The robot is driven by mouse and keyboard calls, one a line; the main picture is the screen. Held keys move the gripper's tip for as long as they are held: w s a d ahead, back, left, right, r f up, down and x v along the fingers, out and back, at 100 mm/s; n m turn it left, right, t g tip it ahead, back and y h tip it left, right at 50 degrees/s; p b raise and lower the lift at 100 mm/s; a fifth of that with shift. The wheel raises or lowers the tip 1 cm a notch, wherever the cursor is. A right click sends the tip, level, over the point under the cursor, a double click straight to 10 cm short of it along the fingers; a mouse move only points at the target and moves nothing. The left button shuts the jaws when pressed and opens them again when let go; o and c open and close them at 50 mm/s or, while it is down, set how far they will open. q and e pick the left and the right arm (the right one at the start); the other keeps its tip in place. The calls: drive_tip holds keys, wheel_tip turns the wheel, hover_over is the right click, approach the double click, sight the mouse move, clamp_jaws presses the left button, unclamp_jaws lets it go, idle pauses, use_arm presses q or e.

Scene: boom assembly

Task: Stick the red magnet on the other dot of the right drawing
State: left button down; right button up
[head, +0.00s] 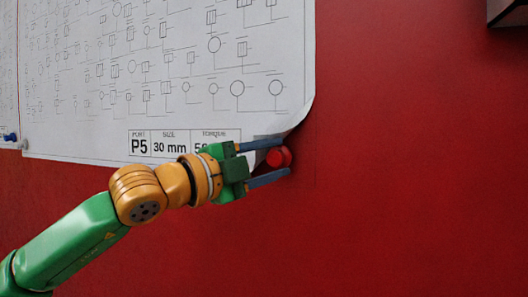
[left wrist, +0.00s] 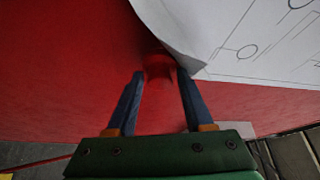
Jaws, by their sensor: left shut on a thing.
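The right drawing (head: 100,145) is a white sheet with circuit-like symbols on a red wall. Its lower right corner curls away from the wall, and it also shows in the left wrist view (left wrist: 270,65). The red magnet (head: 278,157) is by that curled corner, and it shows between the fingertips in the left wrist view (left wrist: 158,68). My left gripper (head: 278,160) is shut on the red magnet, close to the wall. I cannot tell whether the magnet touches the wall or the sheet. No dot can be made out. My right gripper is out of view.
A blue magnet (head: 10,137) and a pale one (head: 24,144) are at the lower left, where the edge of another sheet (head: 8,70) shows. A dark box-like thing (head: 507,12) is at the top right. The red wall (head: 420,170) right of the drawing is bare.

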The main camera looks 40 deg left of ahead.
use_arm(q)
drive_tip(key=shift+w+a, duration=0.15)
drive_tip(key=shift+w, duration=0.65)
drive_tip(key=shift+w, duration=0.15)
idle(0.5)
drive_tip(key=shift+c, duration=1)
unclamp_jaws()
